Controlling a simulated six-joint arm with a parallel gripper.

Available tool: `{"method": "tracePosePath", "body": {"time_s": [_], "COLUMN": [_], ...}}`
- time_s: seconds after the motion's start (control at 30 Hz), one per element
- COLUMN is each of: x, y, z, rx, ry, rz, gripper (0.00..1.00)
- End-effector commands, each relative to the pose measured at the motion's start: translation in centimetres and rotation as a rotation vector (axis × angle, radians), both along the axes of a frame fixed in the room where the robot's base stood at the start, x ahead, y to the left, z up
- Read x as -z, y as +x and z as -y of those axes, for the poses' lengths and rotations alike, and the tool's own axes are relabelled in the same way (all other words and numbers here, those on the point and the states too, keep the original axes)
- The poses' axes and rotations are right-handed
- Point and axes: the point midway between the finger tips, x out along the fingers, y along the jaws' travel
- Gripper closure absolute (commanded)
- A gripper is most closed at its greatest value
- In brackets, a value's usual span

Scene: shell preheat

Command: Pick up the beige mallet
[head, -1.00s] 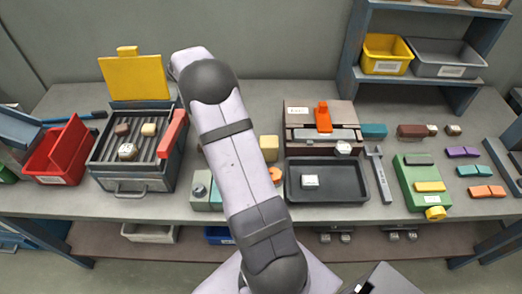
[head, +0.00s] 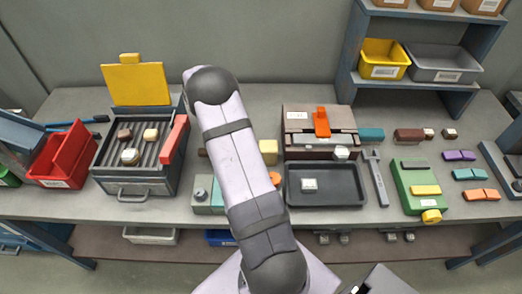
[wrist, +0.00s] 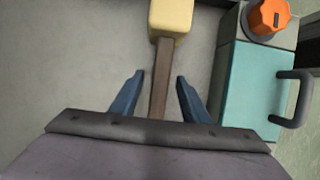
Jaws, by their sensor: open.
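The beige mallet shows in the wrist view with its blocky beige head (wrist: 171,18) at the top edge. Its brown handle (wrist: 161,78) runs down from the head towards me. My gripper (wrist: 156,80) is open, with one blue finger on each side of the handle and a gap visible on both sides. The lower end of the handle is hidden behind the gripper body. In the head view the beige head (head: 268,150) shows just right of my arm. My arm hides my gripper and most of the handle there.
A teal box (wrist: 245,85) with an orange knob (wrist: 269,16) and a dark handle stands close right of my gripper. In the head view, a grill (head: 137,165) stands left and a dark tray (head: 325,199) right. Bare bench lies left of the mallet.

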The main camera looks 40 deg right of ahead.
Motion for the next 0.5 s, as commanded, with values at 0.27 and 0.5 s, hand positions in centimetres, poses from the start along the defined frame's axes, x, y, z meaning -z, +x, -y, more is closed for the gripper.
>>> {"method": "tracePosePath", "body": {"time_s": [0.27, 0.5], "x": [1.00, 0.98], "y": [-0.33, -0.32], "z": [0.29, 0.26], "rx": [0.000, 0.000], "ry": [0.000, 0.000], "rz": [0.000, 0.000], "gripper": [0.58, 0.89]}}
